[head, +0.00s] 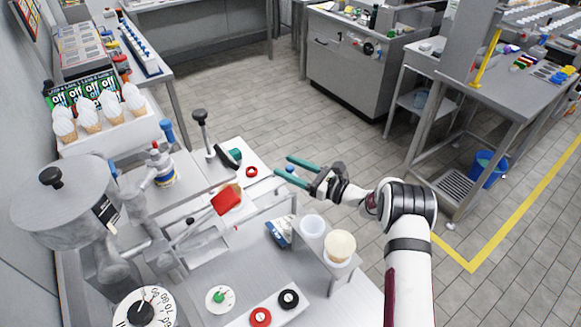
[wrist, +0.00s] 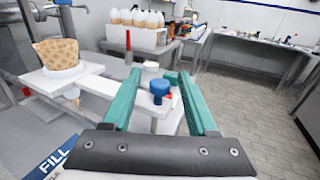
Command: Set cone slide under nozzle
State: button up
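My gripper (head: 284,167) is open, its two teal fingers spread and empty. In the wrist view, the gripper (wrist: 160,77) has a blue knob (wrist: 160,87) showing between its fingers. The knob stands on a pale block of the slide; whether the fingers touch it I cannot tell. A tan waffle cone (wrist: 57,53) stands upright in a white ring on the pale slide (wrist: 88,71), left of the gripper. The nozzle itself is not clearly visible.
Several filled cones (head: 90,115) stand in a white rack at the upper left. A dial (head: 142,307) and buttons are at the front. Open floor lies to the right.

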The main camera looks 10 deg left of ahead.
jog(key=v, duration=1.5)
jog(key=shift+s+d, duration=0.2)
jog(key=shift+d, duration=0.15)
jog(key=x, duration=1.6)
grip_shut()
jog(key=shift+d, duration=0.1)
